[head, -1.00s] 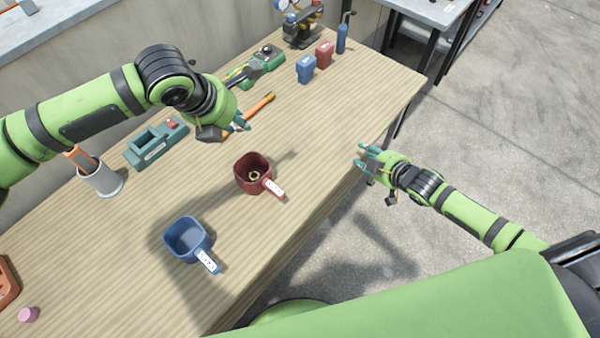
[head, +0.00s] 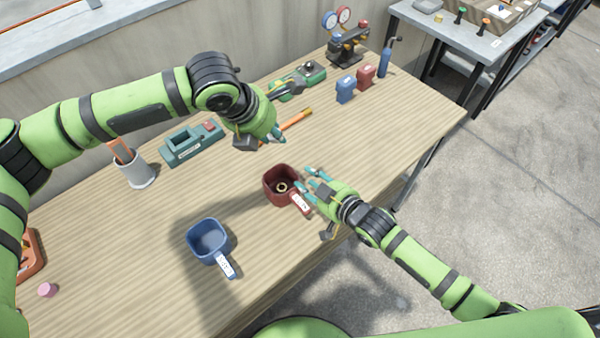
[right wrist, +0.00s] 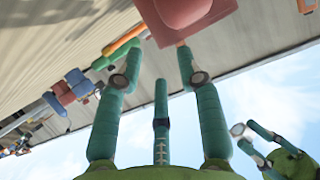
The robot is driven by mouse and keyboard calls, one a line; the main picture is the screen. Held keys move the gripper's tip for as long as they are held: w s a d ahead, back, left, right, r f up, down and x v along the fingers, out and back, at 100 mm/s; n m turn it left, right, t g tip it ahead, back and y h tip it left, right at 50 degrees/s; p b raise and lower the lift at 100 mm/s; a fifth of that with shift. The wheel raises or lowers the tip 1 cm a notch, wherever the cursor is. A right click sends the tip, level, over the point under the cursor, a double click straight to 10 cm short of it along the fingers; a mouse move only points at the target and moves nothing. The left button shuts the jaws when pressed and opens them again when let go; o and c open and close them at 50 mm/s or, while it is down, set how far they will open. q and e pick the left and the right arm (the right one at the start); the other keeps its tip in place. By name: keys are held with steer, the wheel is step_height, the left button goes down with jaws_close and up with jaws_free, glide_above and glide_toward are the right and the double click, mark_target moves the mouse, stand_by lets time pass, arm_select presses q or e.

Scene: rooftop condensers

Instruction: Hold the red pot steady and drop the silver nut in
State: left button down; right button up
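The red pot (head: 268,190) stands upright on the table, its labelled handle toward the front right. A brass-coloured ring or nut (head: 282,187) lies inside it. My right gripper (head: 312,180) is open beside the pot's right side, near the handle. In the right wrist view the red pot (right wrist: 190,12) is just beyond the spread fingertips, not gripped.
A blue pot (head: 208,238) stands to the front left of the red one. An orange-handled hammer (head: 290,125) lies behind, partly under my left gripper. A teal tool (head: 190,143), a grey cup (head: 135,168) and a pink piece (head: 47,290) are at left.

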steer(key=x, duration=0.5)
steer(key=shift+w+a+f, duration=0.15)
steer(key=shift+w+a, duration=0.05)
steer(key=shift+w, duration=0.05)
jaws_close()
